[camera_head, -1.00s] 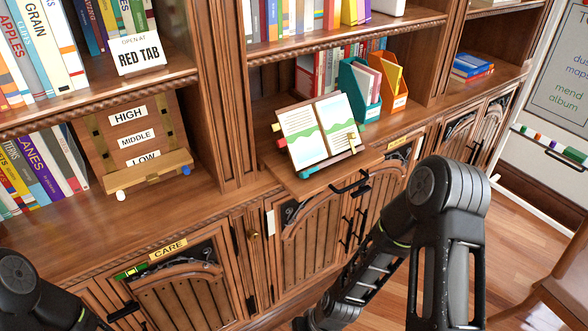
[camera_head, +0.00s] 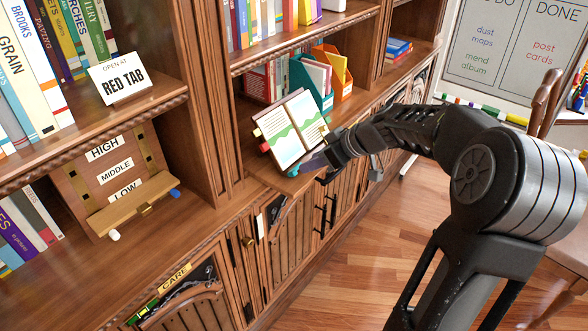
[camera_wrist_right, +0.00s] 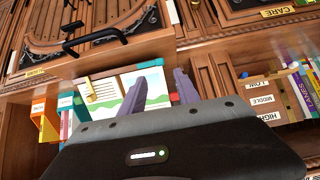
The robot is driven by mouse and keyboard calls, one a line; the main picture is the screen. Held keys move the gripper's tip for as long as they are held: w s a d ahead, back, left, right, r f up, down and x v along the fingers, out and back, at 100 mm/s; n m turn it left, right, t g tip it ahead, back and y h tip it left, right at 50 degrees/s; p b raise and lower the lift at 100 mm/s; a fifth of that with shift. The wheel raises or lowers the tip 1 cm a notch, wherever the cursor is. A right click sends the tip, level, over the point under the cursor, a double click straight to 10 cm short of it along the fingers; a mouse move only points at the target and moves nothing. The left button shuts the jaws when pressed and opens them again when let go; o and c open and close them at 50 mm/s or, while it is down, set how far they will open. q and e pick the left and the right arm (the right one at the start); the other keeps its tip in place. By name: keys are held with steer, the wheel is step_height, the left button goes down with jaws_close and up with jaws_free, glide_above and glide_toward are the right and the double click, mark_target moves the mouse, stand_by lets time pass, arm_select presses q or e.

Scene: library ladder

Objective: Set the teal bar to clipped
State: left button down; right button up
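The teal bar (camera_head: 293,171) lies along the lower edge of a tilted stand that holds an open book (camera_head: 291,130) with a green wavy picture. Its right part is hidden behind my right gripper in the head view. In the right wrist view, the bar (camera_wrist_right: 150,64) shows as a short teal strip by the fingertips. My right gripper (camera_head: 312,162) is at the stand's lower right edge. In the right wrist view its two fingers (camera_wrist_right: 160,78) stand apart, over the book. I cannot tell whether they touch the bar. My left gripper is not in view.
A HIGH, MIDDLE, LOW board (camera_head: 117,175) with a wooden bar stands at left. A teal file (camera_head: 316,84) and an orange file (camera_head: 342,84) are behind the book. Cabinet doors with black handles lie below. The floor at right is open.

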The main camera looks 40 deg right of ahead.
mark_target(294, 170)
steer(key=p+x, duration=0.1)
steer(key=x, duration=0.6)
steer(key=shift+w+a+f, duration=0.15)
steer(key=shift+w+f, duration=0.1)
steer(key=shift+w, duration=0.05)
steer(key=shift+c, duration=0.6)
jaws_close()
